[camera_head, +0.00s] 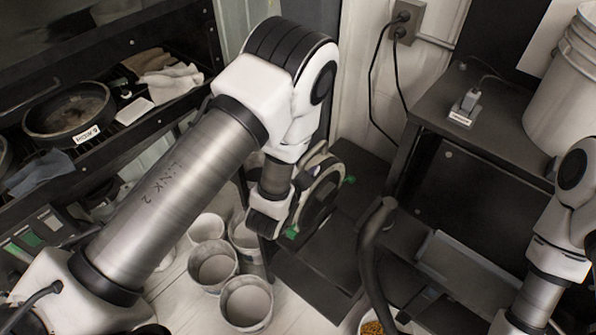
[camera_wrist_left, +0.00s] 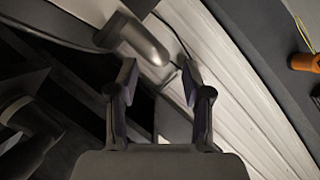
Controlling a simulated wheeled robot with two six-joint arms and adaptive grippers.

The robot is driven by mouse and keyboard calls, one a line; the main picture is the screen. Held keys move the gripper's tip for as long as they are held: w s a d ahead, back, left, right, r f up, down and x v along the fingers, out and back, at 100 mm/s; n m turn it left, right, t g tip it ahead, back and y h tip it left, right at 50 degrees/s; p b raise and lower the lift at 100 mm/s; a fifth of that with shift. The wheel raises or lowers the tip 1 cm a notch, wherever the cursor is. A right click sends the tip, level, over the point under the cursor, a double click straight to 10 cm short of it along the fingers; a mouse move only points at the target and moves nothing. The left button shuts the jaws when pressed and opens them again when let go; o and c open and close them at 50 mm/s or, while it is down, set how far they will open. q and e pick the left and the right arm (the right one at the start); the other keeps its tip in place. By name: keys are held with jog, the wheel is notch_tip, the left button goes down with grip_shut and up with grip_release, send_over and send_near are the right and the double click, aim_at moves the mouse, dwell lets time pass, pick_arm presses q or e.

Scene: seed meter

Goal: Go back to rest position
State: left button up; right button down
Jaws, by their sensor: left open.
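My left arm comes in from the left in the head view and bends down at the elbow. Its wrist is beside a dark round device (camera_head: 320,200) with small green parts, and overlaps it in the picture. I cannot tell whether they touch. The left fingers are mostly hidden in the head view. In the left wrist view my left gripper (camera_wrist_left: 158,80) is open, with its two fingertips apart and nothing between them. A grey rounded bar (camera_wrist_left: 145,42) shows just beyond the fingertips. Part of my right arm shows at the right edge, but its gripper is out of view.
Several white buckets (camera_head: 247,303) stand on the floor below my left arm. A shelf at left holds a dark round pan (camera_head: 70,112) and cloths (camera_head: 168,80). A dark curved tube (camera_head: 372,262) rises at centre. A black table (camera_head: 490,125) bears stacked white buckets (camera_head: 563,95).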

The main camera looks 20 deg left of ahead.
pick_arm(q)
jog(key=v, duration=0.9)
jog(key=shift+d+r, duration=0.1)
jog(key=s+a+f+n+g+y+b, duration=0.1)
jog(key=s+a+f+n+g+b, duration=0.2)
jog(key=f, duration=0.5)
jog(key=s+a+f+n+g+b, duration=0.1)
jog(key=s+a+f+g+b, duration=0.2)
jog(key=f, duration=0.4)
jog(key=s+a+f+n+g+y+b, duration=0.1)
jog(key=s+a+f+n+g, duration=0.15)
jog(key=s+f, duration=0.4)
jog(key=s+d+f+n+g+h, duration=0.1)
jog(key=s+f+n+g, duration=0.2)
jog(key=s, duration=0.6)
notch_tip(320, 180, down, 2)
jog(key=g, duration=0.2)
jog(key=shift+f+n+g, duration=0.15)
jog(key=shift+n+g, duration=0.2)
jog(key=shift+d, duration=0.1)
